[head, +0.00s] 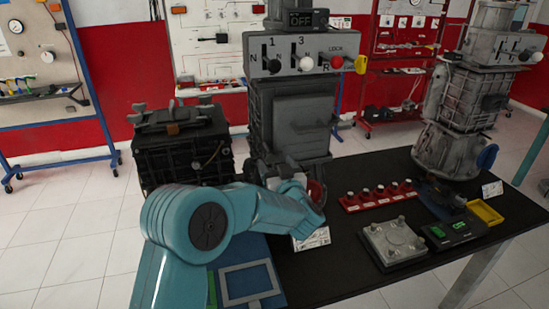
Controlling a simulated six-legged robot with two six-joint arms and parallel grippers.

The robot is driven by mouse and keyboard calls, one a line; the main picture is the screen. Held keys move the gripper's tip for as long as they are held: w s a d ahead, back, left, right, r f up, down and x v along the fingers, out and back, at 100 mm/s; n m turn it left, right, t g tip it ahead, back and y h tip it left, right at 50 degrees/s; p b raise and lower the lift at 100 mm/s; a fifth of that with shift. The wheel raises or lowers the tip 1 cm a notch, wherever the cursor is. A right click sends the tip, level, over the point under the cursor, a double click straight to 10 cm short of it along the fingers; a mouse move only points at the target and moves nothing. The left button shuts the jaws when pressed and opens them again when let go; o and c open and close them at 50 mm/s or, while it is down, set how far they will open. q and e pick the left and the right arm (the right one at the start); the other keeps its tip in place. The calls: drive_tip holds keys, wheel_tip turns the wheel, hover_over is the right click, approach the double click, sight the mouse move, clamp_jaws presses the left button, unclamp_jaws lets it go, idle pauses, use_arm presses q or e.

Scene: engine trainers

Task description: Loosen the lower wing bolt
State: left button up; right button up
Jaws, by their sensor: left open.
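My teal left arm crosses the lower middle of the head view. Its gripper (277,172) is at the lower front of the central grey engine trainer (290,110), partly hidden by my own wrist. The gripper is open, and I cannot tell whether it touches anything. A red round part shows just right of it. I cannot make out the lower wing bolt; the arm covers part of the trainer's base. Wing-shaped handles (140,108) show on top of the black ribbed unit (180,150) at left. My right gripper is not in view.
The black table (345,265) holds a red rack of knobs (378,196), a metal plate (392,243), a yellow tray (485,212) and a green-display device (452,233). A second trainer (465,110) stands at right. The table's front middle is bare.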

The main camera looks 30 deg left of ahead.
sight(274, 158)
use_arm(q)
drive_tip(key=shift+w+a+r, duration=0.1)
drive_tip(key=shift+w+a, duration=0.35)
drive_tip(key=shift+a, duration=0.35)
drive_tip(key=shift+w, duration=0.25)
drive_tip(key=shift+s, duration=0.1)
drive_tip(key=c, duration=1.1)
drive_tip(key=shift+o, duration=0.2)
